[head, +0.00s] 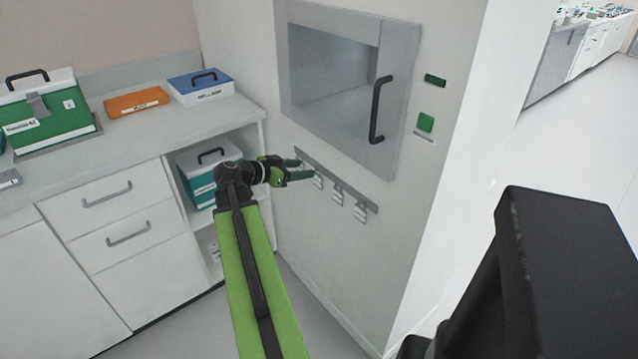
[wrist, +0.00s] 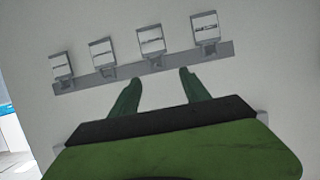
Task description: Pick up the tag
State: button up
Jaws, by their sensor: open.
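Several small white tags hang in a row from a grey rail (head: 372,207) on the wall below the cabinet; one tag (head: 337,196) is near the middle and another (head: 360,213) is at the right end. My gripper (head: 310,169) is open and empty at the left part of the rail, partly hiding the tags there. The wrist view shows the tags above the rail (wrist: 130,67) in the picture. The gripper's green fingers (wrist: 160,77) point at the rail, and one tag (wrist: 150,40) lies beyond the gap between them. Which tag is meant, and contact, cannot be told.
A glass-fronted wall cabinet (head: 335,70) with a black handle (head: 377,110) is above the rail. Left is a counter (head: 150,130) with a green case (head: 50,115), an orange box (head: 137,102) and a blue-lidded box (head: 200,88). A teal box (head: 203,187) sits on the shelf below.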

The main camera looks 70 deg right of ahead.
aim_at(318, 169)
jog(key=shift+s+b+x, duration=0.2)
jog(key=shift+b+x, duration=0.8)
jog(key=shift+x, duration=1.65)
jog(key=shift+a+f, duration=0.1)
jog(key=shift+a, duration=0.15)
grip_shut()
